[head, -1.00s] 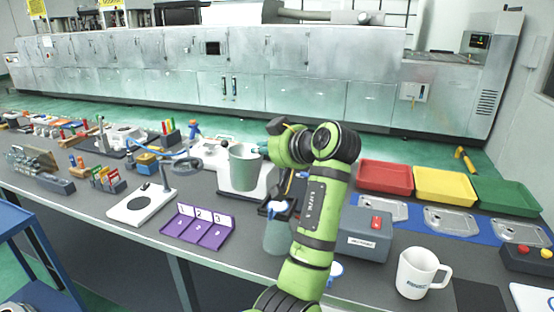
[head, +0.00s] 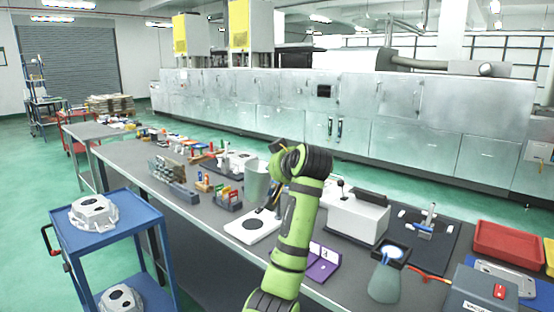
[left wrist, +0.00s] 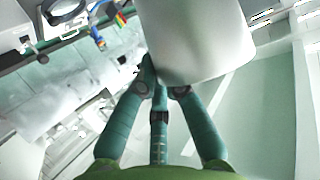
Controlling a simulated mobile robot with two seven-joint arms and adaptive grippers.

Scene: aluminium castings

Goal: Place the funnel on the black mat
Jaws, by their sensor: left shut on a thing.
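My left gripper (head: 276,167) is shut on a pale grey-green tapered vessel (head: 256,182), which it holds upright above the bench. The vessel fills the upper middle of the left wrist view (left wrist: 185,38), with my teal fingers (left wrist: 162,90) against it. I cannot tell whether this vessel is the funnel. A grey-green flask (head: 385,284) with a blue-rimmed pale round top (head: 393,254) stands near the front edge; whether that top is a funnel is unclear. A dark mat (head: 445,252) lies at the right under a small stand. My right gripper is not in view.
A white plate with a black disc (head: 251,226) lies below the held vessel. A purple numbered holder (head: 322,266), a white device (head: 356,219) and a red tray (head: 508,243) are on the bench. A blue cart (head: 108,226) with castings stands left.

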